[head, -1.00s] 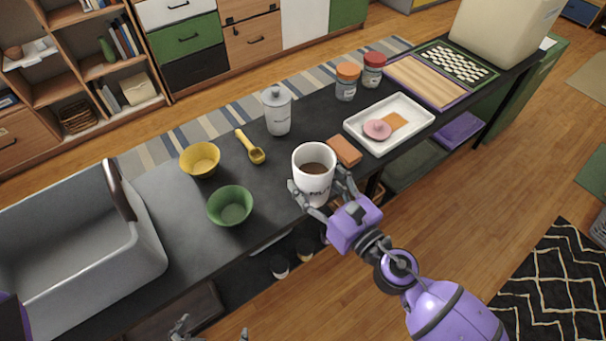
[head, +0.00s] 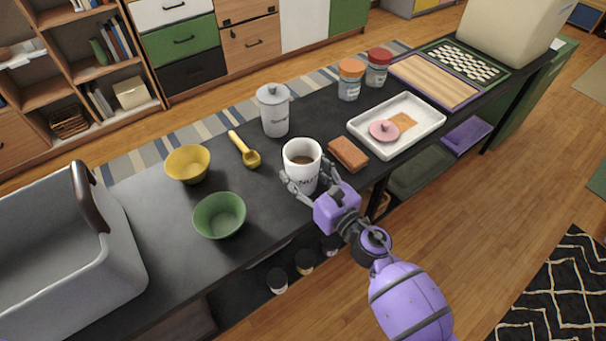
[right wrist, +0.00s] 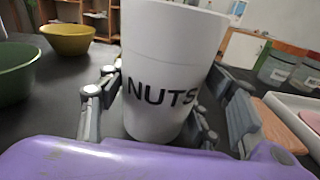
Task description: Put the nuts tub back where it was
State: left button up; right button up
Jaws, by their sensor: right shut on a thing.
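The nuts tub (head: 302,163) is a white cup-shaped tub, open at the top with brown contents, at the front edge of the black counter (head: 150,225). In the right wrist view the tub (right wrist: 170,50) shows the word NUTS and looks upright. My right gripper (head: 312,187) is shut around its lower part, with a finger on each side (right wrist: 165,105). The tub's base is at or just above the counter; I cannot tell which. My left gripper is not in view.
A green bowl (head: 220,216), a yellow bowl (head: 188,164) and a yellow scoop (head: 245,150) are left of the tub. A lidded white canister (head: 274,112) stands behind. An orange-brown block (head: 348,154) and a white tray (head: 425,118) with a pink lid are close on the right.

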jog(key=shift+f, duration=0.15)
jog(key=shift+f, duration=0.15)
jog(key=o, duration=1.4)
jog(key=shift+o, duration=0.2)
